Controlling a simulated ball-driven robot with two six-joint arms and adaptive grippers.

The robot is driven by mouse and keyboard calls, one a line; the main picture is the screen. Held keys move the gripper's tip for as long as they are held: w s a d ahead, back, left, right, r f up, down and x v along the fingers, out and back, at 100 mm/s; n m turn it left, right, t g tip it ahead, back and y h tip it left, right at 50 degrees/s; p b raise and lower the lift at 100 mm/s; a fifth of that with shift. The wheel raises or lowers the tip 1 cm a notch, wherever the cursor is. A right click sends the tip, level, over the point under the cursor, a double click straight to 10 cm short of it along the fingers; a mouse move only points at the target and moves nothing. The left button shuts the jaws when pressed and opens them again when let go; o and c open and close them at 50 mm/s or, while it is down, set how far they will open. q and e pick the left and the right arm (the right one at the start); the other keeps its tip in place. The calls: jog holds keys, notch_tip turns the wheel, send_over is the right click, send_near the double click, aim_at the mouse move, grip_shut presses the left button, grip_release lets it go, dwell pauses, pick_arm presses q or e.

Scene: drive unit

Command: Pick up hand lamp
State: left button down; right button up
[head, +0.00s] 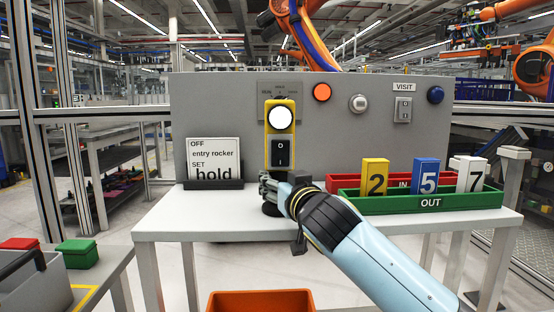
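The hand lamp (271,133) appears to be the yellow upright body with a bright white round lens and a black rocker marked O and I. It is in the middle of the head view, in front of the grey panel. My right gripper (272,192) is at its lower end, above the white table (215,215). The gripper hides the lamp's foot. I cannot tell whether the fingers touch it or how far they are closed. My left gripper is not in view.
A sign (214,160) reading "entry rocker SET hold" stands left of the lamp. A green OUT tray (470,201) and a red IN tray (345,181) with numbered blocks (375,177) lie right. An orange bin (262,302) is below. The table's left front is clear.

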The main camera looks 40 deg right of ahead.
jog(key=shift+s, duration=0.1)
grip_shut()
jog(key=shift+r, duration=0.1)
